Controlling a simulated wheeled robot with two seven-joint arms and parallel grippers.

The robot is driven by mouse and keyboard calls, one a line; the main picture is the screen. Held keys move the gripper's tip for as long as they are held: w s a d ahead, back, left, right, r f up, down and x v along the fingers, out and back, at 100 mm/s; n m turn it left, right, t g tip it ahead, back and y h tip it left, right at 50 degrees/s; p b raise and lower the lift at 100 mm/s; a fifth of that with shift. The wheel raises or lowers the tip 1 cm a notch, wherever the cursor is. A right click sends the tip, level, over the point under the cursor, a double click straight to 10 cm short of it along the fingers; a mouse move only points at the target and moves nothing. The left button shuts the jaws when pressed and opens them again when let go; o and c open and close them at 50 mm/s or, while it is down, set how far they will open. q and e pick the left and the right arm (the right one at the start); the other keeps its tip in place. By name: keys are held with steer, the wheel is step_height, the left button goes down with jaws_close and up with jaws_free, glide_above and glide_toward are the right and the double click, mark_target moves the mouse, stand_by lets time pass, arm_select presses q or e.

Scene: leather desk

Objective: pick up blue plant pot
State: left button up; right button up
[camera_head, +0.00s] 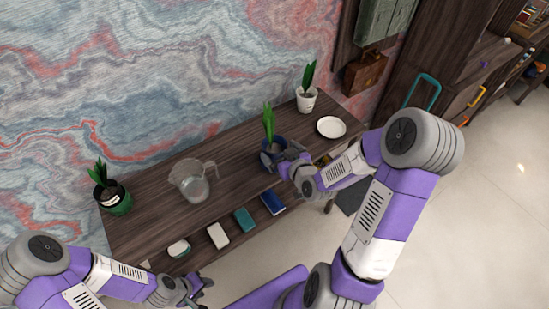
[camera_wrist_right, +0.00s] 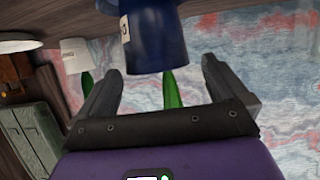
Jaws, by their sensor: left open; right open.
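The blue plant pot (camera_head: 271,147) with a green plant stands upright on the dark wooden desk (camera_head: 243,155). In the right wrist view the blue pot (camera_wrist_right: 155,40), with a white label, appears upside down, ahead of and between the two fingers. My right gripper (camera_head: 283,160) is at the pot, its open fingers on either side; I cannot tell whether they touch it. Its fingers also show in the wrist view (camera_wrist_right: 158,88), with nothing clamped. My left gripper (camera_head: 196,292) is open and empty by the desk's front left edge, away from the pot.
A white pot (camera_head: 306,101) and a white plate (camera_head: 330,127) stand right of the blue pot. A green pot (camera_head: 117,202) and a glass jug (camera_head: 193,183) stand left. The desk's middle is clear.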

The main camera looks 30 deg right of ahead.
mark_target(275, 149)
steer(key=shift+d+b+x, duration=0.2)
steer(key=shift+b+x, duration=0.3)
steer(key=shift+x, duration=2.1)
steer(key=shift+f, duration=0.2)
